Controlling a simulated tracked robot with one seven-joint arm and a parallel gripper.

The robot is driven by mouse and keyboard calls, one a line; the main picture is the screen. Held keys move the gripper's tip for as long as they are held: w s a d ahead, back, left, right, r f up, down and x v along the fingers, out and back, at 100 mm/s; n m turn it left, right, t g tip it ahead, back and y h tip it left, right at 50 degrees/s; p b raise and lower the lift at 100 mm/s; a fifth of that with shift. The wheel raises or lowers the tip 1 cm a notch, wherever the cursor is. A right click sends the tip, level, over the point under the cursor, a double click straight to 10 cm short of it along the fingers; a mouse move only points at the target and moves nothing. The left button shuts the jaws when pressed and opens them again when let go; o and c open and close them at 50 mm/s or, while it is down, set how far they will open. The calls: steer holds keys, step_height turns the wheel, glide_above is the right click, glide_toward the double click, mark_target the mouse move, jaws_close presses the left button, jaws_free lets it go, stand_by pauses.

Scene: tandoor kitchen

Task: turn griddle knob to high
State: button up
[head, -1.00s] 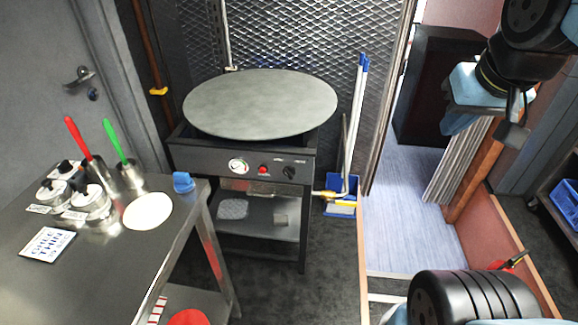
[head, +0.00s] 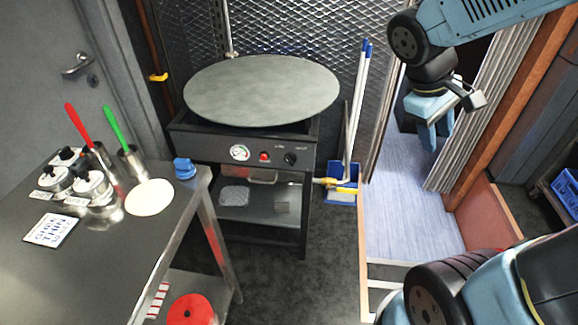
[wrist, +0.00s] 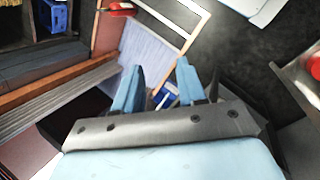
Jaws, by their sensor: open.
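The griddle (head: 262,90) is a large round grey plate on a dark stand against the mesh wall. Its front panel carries a black knob (head: 290,159) at the right, beside a red button (head: 264,156) and a round white gauge (head: 239,153). The knob's exact setting is too small to read. My gripper (head: 433,140) is open and empty, pointing down, well to the right of the griddle and apart from it. In the wrist view its two blue fingers (wrist: 158,92) stand apart with nothing between them; the knob does not show there.
A steel table (head: 120,235) at the left holds canisters, red- and green-handled utensils, a white disc (head: 149,197) and a card (head: 52,230). A blue dustpan (head: 342,196) and upright poles stand right of the griddle. Dark floor before the stand is clear.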

steer(key=w+a+f+n+t+h, duration=0.7)
steer(key=w+a+f+n+h, duration=0.3)
steer(key=w+f+n, duration=0.55)
steer(key=n+t+y, duration=1)
steer(key=n+y, duration=0.4)
steer(key=n, duration=0.6)
glide_toward(289, 163)
steer(key=w, duration=0.8)
steer(key=shift+w+d+f, duration=0.2)
steer(key=shift+w+d, duration=0.1)
steer(key=shift+d, duration=0.05)
jaws_close()
